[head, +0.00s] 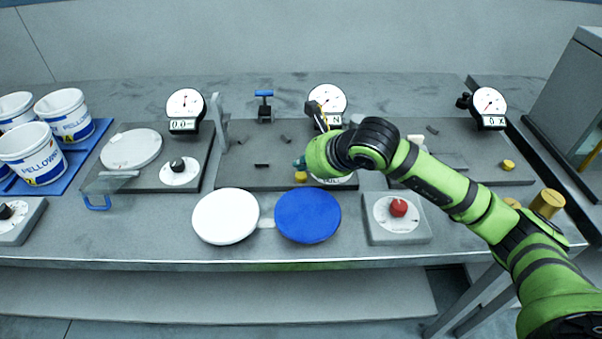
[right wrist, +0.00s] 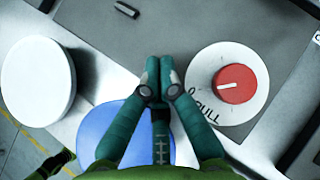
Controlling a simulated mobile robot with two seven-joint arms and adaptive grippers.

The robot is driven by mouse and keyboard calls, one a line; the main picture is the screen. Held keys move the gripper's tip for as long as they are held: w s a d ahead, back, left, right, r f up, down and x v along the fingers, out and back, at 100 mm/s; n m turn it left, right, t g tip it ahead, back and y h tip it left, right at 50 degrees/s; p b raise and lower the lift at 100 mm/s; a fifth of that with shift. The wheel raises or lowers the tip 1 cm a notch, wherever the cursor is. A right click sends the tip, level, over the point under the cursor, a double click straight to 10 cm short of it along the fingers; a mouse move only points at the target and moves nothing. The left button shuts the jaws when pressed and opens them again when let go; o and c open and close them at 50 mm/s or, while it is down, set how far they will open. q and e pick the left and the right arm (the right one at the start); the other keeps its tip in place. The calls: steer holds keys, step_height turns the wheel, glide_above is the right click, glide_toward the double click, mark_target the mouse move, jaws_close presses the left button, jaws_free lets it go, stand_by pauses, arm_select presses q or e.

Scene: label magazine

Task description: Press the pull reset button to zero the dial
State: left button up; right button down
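My right gripper (head: 299,163) reaches over the middle grey panel (head: 240,176). In the right wrist view its two teal fingers (right wrist: 158,72) are together, with nothing visible between them. A yellow button (head: 300,176) shows just below the fingertips in the head view; I cannot tell whether they touch. To the right is a white disc marked PULL (head: 340,181), mostly behind my arm. The right wrist view shows its red knob (right wrist: 235,84). A round dial gauge (head: 333,96) stands at the panel's back, its lower display partly covered by a yellow-and-black object. My left gripper is out of view.
A white round plate (head: 225,216) and a blue one (head: 308,215) lie in front of the panel. A red knob box (head: 398,222) stands right of them. Another yellow button (head: 508,165) is on the right panel. White buckets (head: 65,114) stand at left.

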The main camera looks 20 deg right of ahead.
mark_target(304, 177)
steer(key=shift+r+p, duration=1.2)
steer(key=shift+r, duration=1.35)
steer(key=shift+f, duration=0.1)
